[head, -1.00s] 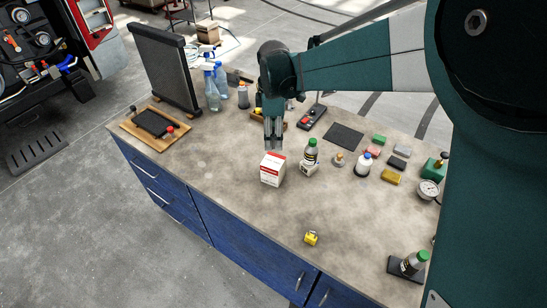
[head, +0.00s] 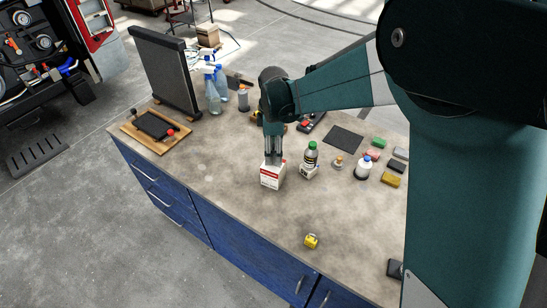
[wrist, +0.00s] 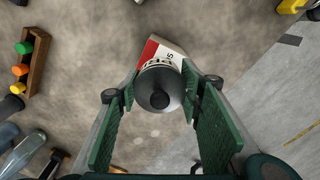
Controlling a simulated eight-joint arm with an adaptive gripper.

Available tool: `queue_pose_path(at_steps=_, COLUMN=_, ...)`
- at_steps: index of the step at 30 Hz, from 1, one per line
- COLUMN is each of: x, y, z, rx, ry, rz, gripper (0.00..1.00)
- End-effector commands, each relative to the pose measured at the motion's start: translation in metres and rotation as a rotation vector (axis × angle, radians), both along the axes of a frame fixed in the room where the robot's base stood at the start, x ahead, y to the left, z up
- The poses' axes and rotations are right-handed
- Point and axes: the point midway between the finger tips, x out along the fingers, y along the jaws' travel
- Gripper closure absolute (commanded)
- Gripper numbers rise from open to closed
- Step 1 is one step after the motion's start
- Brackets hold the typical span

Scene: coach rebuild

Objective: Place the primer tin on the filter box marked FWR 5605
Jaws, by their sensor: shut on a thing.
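A white box with red panels (head: 271,178) stands on the workbench; its marking is too small to read in the head view. It also shows in the wrist view (wrist: 152,46). My gripper (head: 273,160) points down right over this box. In the wrist view my gripper (wrist: 168,108) is shut on the primer tin (wrist: 160,85), which has a dark domed top, a black knob and a partly readable label. The tin hides much of the box there. I cannot tell whether the tin touches the box. The tin is not clearly distinguishable in the head view.
A green-capped bottle (head: 311,154) stands on a small white box (head: 309,172) just right of the red-and-white box. A white bottle (head: 363,168) and several coloured blocks lie further right. A yellow item (head: 311,240) sits near the front edge. The bench left of centre is clear.

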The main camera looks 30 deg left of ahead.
Motion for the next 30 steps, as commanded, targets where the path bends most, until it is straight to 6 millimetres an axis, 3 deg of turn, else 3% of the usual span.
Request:
queue_pose_path(at_steps=9, x=0.0, y=0.0, z=-0.028, rx=0.0, ry=0.0, rz=0.0, gripper=0.92)
queue_pose_path(at_steps=23, x=0.0, y=0.0, z=-0.033, rx=0.0, ry=0.0, rz=0.0, gripper=0.92)
queue_pose_path(at_steps=24, x=0.0, y=0.0, z=-0.033, rx=0.0, ry=0.0, rz=0.0, gripper=0.61)
queue_pose_path(at_steps=27, x=0.0, y=0.0, z=-0.032, rx=0.0, ry=0.0, rz=0.0, gripper=0.48)
queue_pose_path(at_steps=30, x=0.0, y=0.0, z=-0.032, rx=0.0, ry=0.0, rz=0.0, gripper=0.48)
